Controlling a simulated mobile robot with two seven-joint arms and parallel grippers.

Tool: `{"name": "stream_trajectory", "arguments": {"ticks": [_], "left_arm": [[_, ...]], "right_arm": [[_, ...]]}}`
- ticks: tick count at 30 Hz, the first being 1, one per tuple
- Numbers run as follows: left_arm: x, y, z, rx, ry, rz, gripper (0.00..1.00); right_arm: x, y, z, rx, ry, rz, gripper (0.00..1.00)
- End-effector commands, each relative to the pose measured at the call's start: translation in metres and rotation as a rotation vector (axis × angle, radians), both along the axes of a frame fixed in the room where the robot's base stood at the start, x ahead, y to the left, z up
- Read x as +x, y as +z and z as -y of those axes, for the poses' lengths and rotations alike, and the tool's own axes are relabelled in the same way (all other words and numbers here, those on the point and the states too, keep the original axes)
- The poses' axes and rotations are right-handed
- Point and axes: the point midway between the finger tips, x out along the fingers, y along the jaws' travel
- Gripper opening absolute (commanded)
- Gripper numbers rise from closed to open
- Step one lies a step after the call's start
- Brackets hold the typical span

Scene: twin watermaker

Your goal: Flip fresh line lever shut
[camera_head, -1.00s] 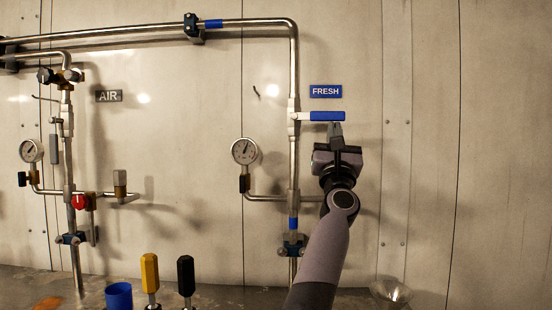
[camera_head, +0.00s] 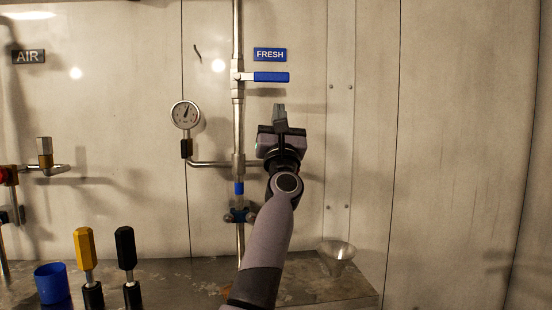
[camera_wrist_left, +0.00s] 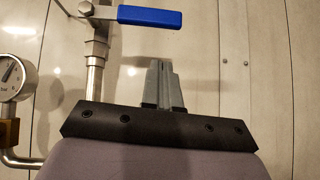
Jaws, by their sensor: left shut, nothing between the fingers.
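The fresh line lever (camera_head: 270,77) has a blue handle and points right, level, from its valve on the vertical steel pipe (camera_head: 237,130). The blue FRESH label (camera_head: 270,55) is on the wall just above it. The lever also shows at the top of the left wrist view (camera_wrist_left: 150,17). My left gripper (camera_head: 279,110) points up below the lever, with a visible gap between them. In the left wrist view its fingers (camera_wrist_left: 162,80) are together and empty, below and slightly right of the handle. My right gripper is not in view.
A pressure gauge (camera_head: 185,115) stands left of the pipe on a side branch. Below are a metal bench (camera_head: 190,280), a blue cup (camera_head: 52,283), yellow (camera_head: 85,248) and black (camera_head: 126,248) handles, and a metal funnel (camera_head: 337,250). The wall right of the lever is clear.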

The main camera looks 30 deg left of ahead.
Motion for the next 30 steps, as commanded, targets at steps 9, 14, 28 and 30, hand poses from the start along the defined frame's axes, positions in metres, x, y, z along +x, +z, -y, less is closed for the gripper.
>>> {"name": "stream_trajectory", "arguments": {"ticks": [9,14,28,30], "left_arm": [[-0.032,-0.039,0.023,-0.004,-0.003,-0.001,0.0],[-0.046,-0.055,0.032,-0.003,-0.001,-0.002,0.0],[-0.056,-0.065,0.038,-0.002,0.0,0.0,0.0],[-0.056,-0.065,0.038,-0.002,0.0,0.0,0.0]], "right_arm": [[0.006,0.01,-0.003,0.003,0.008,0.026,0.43],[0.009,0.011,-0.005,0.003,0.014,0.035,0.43],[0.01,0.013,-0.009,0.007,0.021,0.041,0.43],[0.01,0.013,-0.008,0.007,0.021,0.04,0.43]]}}
